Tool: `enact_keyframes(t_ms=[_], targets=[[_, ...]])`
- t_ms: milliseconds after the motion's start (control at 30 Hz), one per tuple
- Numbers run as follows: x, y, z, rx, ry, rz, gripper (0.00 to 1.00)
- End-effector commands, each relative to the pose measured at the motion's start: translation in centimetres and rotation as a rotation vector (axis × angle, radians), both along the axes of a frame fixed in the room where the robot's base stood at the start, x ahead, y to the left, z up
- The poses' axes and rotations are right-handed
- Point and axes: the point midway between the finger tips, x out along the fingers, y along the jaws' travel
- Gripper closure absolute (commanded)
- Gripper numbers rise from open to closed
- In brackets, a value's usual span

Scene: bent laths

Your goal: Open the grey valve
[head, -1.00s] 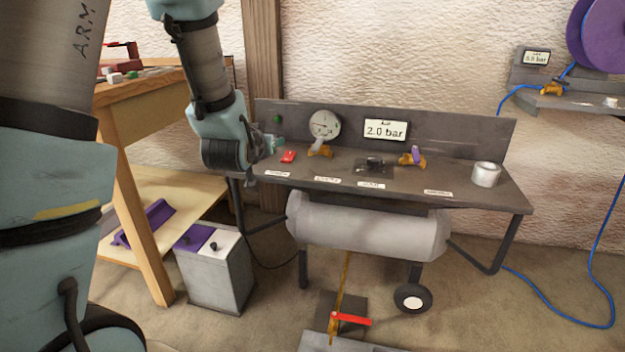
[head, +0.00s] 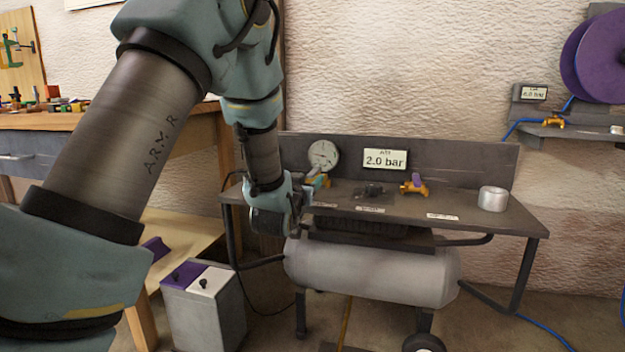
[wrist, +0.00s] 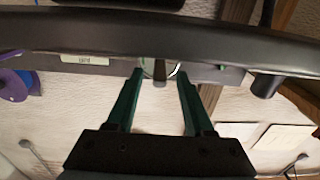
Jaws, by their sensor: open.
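The grey valve (head: 326,182) has a yellow body and sits on the bench below the round gauge (head: 323,154). My gripper (head: 314,184) is at the valve and hides part of it in the head view. In the wrist view, my gripper's two green fingers (wrist: 160,76) are apart, and a short greyish lever (wrist: 159,70) shows between their tips. I cannot tell whether either finger touches it. The handle's exact angle is mostly hidden in the head view.
A purple-handled valve (head: 414,184) stands further right, with a tape roll (head: 492,198) beyond it. A display (head: 385,159) on the back panel reads 2.0 bar. A grey tank (head: 370,273) hangs under the bench (head: 460,205). A grey box (head: 205,310) stands at lower left.

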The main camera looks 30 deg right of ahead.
Motion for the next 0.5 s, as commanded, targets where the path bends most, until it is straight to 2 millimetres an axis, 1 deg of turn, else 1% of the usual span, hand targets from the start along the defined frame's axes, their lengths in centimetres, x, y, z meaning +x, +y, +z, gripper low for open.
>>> enact_keyframes(t_ms=[100, 200, 333, 500], targets=[[1.4, -1.3, -0.1, -0.001, -0.002, 0.0, 0.47], [2.1, -2.0, -0.1, 0.001, -0.001, 0.0, 0.47], [2.7, -2.5, 0.0, 0.001, -0.001, 0.0, 0.47], [2.8, -2.6, 0.0, 0.001, 0.0, 0.0, 0.47]])
